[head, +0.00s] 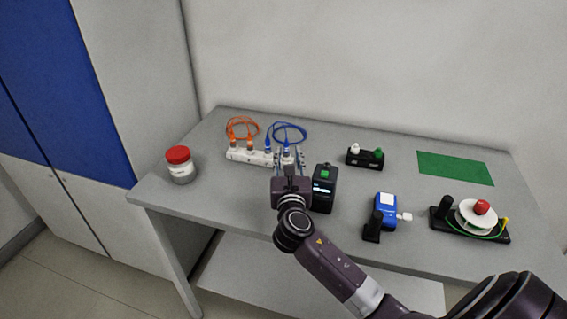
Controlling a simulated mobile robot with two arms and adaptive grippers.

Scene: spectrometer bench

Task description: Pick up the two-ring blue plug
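A white socket block (238,156) stands at the back left of the bench. Two orange plugs with an orange cable and two blue plugs with a blue cable (290,127) stand in it. One blue plug (268,146) is left of my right gripper; the other blue plug (287,152) shows between its fingers. The rings are too small to tell which plug has two. My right gripper (289,157) is at the block's right end, fingers apart on either side of that plug; I see no finger touching it. My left gripper is not in view.
A black device with a green button (324,187) stands close right of my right gripper. A red-lidded jar (180,165) is at the left. A black holder (365,157), blue device (386,212), white reel (478,215) and green mat (455,168) lie to the right.

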